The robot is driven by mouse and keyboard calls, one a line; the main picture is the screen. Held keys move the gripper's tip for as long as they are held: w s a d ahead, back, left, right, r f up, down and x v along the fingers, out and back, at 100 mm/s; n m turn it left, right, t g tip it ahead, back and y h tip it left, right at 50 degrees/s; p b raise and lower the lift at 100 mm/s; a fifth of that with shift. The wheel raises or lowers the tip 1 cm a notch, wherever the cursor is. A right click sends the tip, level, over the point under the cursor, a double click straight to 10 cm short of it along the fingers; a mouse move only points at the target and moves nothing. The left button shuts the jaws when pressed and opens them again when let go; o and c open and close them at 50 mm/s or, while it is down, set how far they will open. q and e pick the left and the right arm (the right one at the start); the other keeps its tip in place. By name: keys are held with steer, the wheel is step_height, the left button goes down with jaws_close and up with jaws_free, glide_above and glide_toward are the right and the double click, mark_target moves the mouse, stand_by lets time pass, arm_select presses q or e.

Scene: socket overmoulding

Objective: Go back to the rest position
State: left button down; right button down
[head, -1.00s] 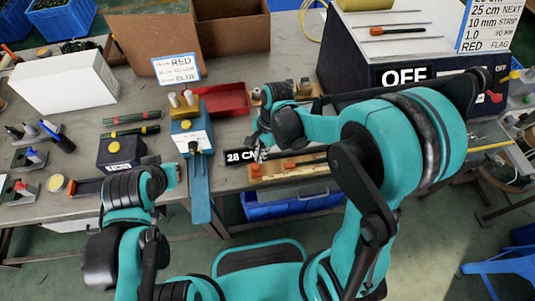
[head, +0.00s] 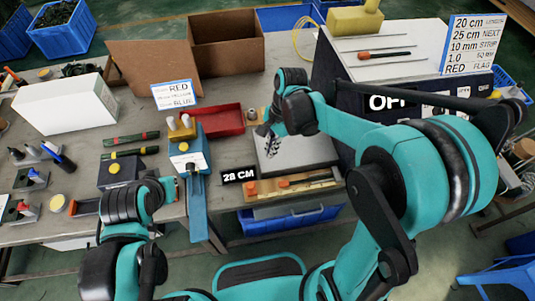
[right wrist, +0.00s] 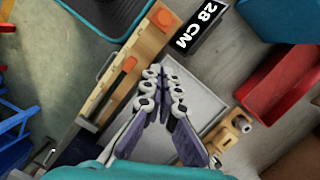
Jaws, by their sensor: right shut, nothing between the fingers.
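My right gripper (head: 270,140) is above a flat grey plate (head: 312,152) in front of the large machine. In the right wrist view its fingers (right wrist: 162,85) meet at the tips, with nothing between them. The same plate (right wrist: 203,108) shows below and around them. My left arm is at the lower left in the head view. Its gripper (head: 172,188) is by the table's front edge, near the blue device (head: 190,158), and its fingers are too hidden to read.
A "28 CM" display (head: 239,175) and a wooden fixture with orange parts (head: 300,185) lie by the front edge. A red tray (head: 220,120) stands left of my right gripper. The machine with an "OFF" sign (head: 390,102) stands to the right.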

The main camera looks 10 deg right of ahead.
steer(key=shift+r, duration=0.35)
steer(key=s+d+r+n+t+h, duration=0.2)
steer(key=s+d+r+n+t, duration=0.5)
steer(key=n, duration=0.5)
steer(key=shift+s+d+n+t, duration=0.3)
steer(key=shift+s+t, duration=0.4)
steer(key=shift+s, duration=0.5)
